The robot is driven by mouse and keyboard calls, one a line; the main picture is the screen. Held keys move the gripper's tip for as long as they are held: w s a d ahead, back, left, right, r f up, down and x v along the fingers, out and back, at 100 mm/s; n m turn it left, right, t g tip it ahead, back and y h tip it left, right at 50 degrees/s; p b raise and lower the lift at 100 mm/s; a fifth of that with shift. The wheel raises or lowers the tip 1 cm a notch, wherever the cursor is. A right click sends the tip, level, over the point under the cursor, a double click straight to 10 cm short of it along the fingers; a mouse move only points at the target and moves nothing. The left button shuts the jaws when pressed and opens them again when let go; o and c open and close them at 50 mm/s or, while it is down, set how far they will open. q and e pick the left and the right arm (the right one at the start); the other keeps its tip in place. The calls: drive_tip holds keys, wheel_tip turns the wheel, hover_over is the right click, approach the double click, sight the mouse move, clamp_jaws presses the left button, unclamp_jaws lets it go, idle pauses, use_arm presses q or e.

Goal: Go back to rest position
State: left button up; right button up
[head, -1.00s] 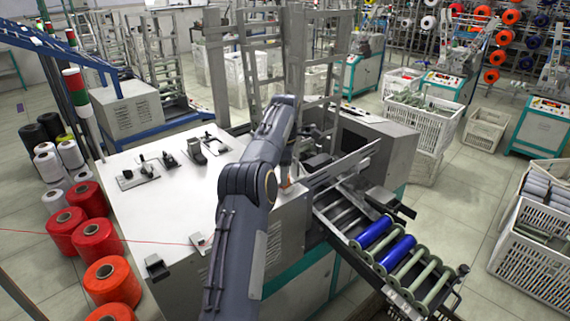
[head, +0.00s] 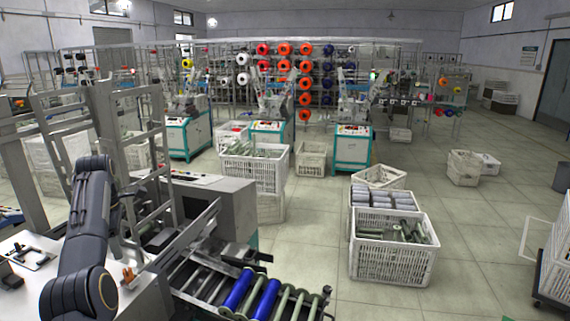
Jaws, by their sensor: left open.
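My left arm rises at the left of the head view, over the winding machine (head: 215,205). Its left gripper (head: 120,238) hangs beyond the forearm, close to the machine's front and above the white top. It is small and partly hidden among dark machine parts, but it is open. I see nothing held in it. Two blue bobbins (head: 238,289) lie on the roller rack at the bottom, with several green bobbins (head: 300,302) beside them. My right gripper is not in view.
White crates with bobbins (head: 390,270) stand on the floor at right of centre. Another crate (head: 253,170) stands behind the machine. Metal frames rise close to my left arm. Open tiled floor lies to the right, with a cart (head: 555,275) at the right edge.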

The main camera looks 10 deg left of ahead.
use_arm(q)
drive_tip(key=s+d+r+m+t+h+b, duration=0.1)
drive_tip(key=s+d+r+m+t, duration=0.15)
drive_tip(key=s+d+m, duration=0.4)
drive_tip(key=s+d+r+m+t+h+b, duration=0.1)
drive_tip(key=s+d+r+m, duration=0.35)
drive_tip(key=s+d, duration=0.25)
drive_tip(key=s+d+f+m+t+h+b, duration=0.1)
drive_tip(key=s+d+f+m, duration=0.4)
drive_tip(key=s+d+f, duration=0.3)
drive_tip(key=s+d+f+m+t+b, duration=0.1)
drive_tip(key=s+d+f+m, duration=0.5)
drive_tip(key=s, duration=0.6)
drive_tip(key=d+f, duration=0.1)
drive_tip(key=d, duration=0.1)
drive_tip(key=shift+s+d+f+m+h, duration=0.25)
drive_tip(key=shift+d+f+m+h, duration=0.05)
drive_tip(key=shift+d+f+h, duration=0.1)
